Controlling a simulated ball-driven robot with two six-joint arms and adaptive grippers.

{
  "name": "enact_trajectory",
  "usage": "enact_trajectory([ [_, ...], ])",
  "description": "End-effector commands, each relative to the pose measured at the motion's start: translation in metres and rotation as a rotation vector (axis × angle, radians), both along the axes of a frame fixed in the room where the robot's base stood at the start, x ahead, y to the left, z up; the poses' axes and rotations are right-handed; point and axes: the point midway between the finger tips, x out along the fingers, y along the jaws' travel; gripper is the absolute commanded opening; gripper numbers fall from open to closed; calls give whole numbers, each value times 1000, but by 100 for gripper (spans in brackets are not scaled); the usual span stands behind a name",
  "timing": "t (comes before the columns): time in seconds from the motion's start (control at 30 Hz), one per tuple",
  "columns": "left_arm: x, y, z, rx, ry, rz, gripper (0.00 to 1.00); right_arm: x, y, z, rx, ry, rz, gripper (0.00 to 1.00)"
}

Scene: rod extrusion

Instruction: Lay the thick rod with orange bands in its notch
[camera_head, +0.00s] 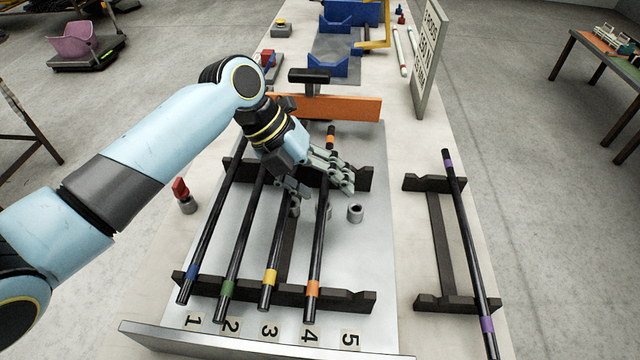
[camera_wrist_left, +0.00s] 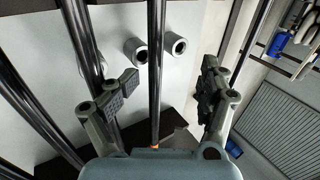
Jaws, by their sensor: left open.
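The thick black rod with orange bands (camera_head: 319,235) lies lengthwise across the two black notched bars (camera_head: 360,299), in line with label 4. One orange band shows near its front end and one near its far end. My left gripper (camera_head: 322,188) is open over the far half of this rod. In the left wrist view the rod (camera_wrist_left: 154,75) runs between the two spread fingers (camera_wrist_left: 166,95), with clear gaps on both sides. My fingers partly hide the far bar and its notches. My right gripper is not in view.
Rods with blue (camera_head: 193,271), green (camera_head: 228,287) and yellow (camera_head: 270,276) bands lie to the left. The place at label 5 (camera_head: 350,338) holds no rod. A purple-banded rod (camera_head: 468,250) rests on a separate rack at right. Grey cylinders (camera_head: 355,213) stand beside the orange-banded rod.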

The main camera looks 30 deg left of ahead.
Motion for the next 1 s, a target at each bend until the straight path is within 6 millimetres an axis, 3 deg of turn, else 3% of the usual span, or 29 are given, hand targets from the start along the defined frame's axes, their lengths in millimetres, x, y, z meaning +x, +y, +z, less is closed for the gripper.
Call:
enact_trajectory([
  [0.47, -4, 5, 0, 7, 9, 1, 85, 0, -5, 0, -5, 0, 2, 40],
  [1.0, -26, 52, 89, 9, 3, 0, 85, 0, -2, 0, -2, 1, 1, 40],
])
